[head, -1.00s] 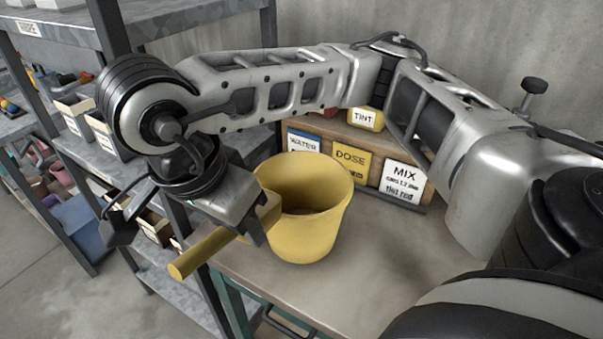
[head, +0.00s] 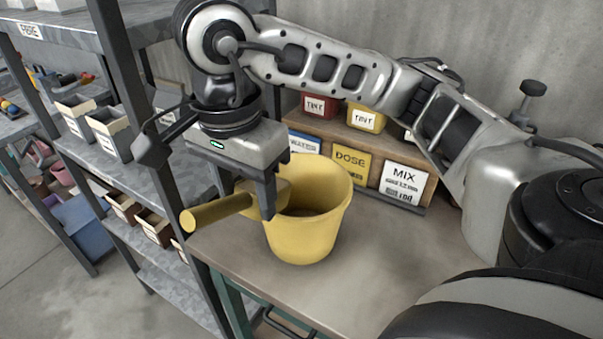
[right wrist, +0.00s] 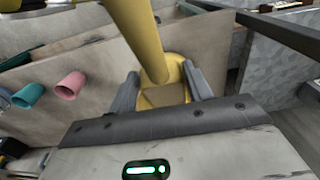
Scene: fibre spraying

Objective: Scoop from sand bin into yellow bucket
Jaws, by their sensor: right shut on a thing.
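The yellow bucket (head: 310,230) stands upright on the workbench in the head view. Its inside looks darker low down, but I cannot tell what is in it. My right gripper (head: 262,212) is shut on a yellow scoop (head: 217,212), at the left side of the bucket's rim. The scoop's round handle sticks out to the left. Its head is partly hidden by a finger, and I cannot tell whether it touches the bucket or holds sand. In the right wrist view the scoop (right wrist: 146,40) shows between both fingers. I cannot make out a sand bin. My left gripper is out of view.
A wooden rack (head: 330,131) with boxes and WATER, DOSE and MIX labels stands behind the bucket. A metal shelf unit (head: 150,200) with small bins is close on the left. The workbench (head: 385,250) is clear right of the bucket.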

